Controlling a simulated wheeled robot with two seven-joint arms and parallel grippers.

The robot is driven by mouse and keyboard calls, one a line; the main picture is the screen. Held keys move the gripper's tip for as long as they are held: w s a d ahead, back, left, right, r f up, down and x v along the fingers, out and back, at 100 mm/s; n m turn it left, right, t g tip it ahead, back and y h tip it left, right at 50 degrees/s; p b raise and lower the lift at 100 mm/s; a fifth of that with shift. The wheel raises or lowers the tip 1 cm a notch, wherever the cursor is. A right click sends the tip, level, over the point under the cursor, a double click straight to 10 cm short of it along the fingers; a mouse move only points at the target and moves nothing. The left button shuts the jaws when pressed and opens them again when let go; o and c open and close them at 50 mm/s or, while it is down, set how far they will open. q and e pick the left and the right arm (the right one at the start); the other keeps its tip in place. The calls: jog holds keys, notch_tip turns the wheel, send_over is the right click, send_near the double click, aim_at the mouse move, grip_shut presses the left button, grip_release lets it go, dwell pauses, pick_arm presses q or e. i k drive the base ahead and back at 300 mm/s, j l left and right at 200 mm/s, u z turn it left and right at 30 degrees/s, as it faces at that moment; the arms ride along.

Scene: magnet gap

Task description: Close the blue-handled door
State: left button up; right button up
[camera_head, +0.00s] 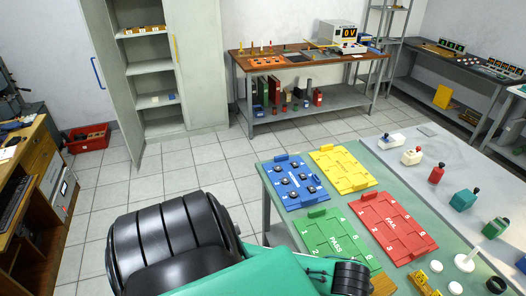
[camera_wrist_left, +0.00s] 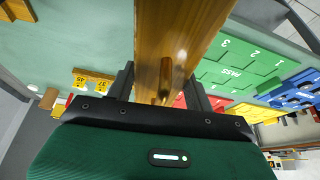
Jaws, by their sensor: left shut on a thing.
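The grey cabinet's left door (camera_head: 112,85) stands swung open, and its blue handle (camera_head: 97,73) is on the left-facing side. The cabinet's shelves (camera_head: 153,67) show beside it. My left arm reaches in at the bottom of the head view, far from the door, over the green-topped table. In the left wrist view my left gripper (camera_wrist_left: 162,92) is shut on a long wooden piece (camera_wrist_left: 180,30) between its two dark fingers. Part of a wooden piece (camera_head: 384,284) shows at the bottom in the head view. My right gripper is not in view.
The cabinet's right door (camera_head: 202,60), with a yellow handle (camera_head: 175,48), looks closed. A red crate (camera_head: 88,138) lies on the floor left of the open door. A wooden desk (camera_head: 40,160) stands at the left. Tiled floor (camera_head: 185,165) is clear before the cabinet.

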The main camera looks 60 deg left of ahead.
aim_at(96, 21)
jog(key=i+j+u, duration=0.1)
jog(key=j+u, duration=0.25)
jog(key=i+j+u, duration=0.1)
jog(key=j+u, duration=0.3)
jog(key=i+j+u, duration=0.2)
jog(key=j+u, duration=0.15)
jog(key=j, duration=0.15)
jog(key=i+j+u, duration=0.5)
jog(key=u, duration=0.25)
jog(key=i+j+u, duration=0.4)
jog(key=i+u, duration=0.15)
jog(key=i, duration=0.15)
jog(key=i+u, duration=0.3)
jog(key=i, duration=0.75)
jog(key=i+j+z, duration=0.1)
jog(key=i, duration=0.7)
jog(key=i+j, duration=0.15)
jog(key=i, duration=0.6)
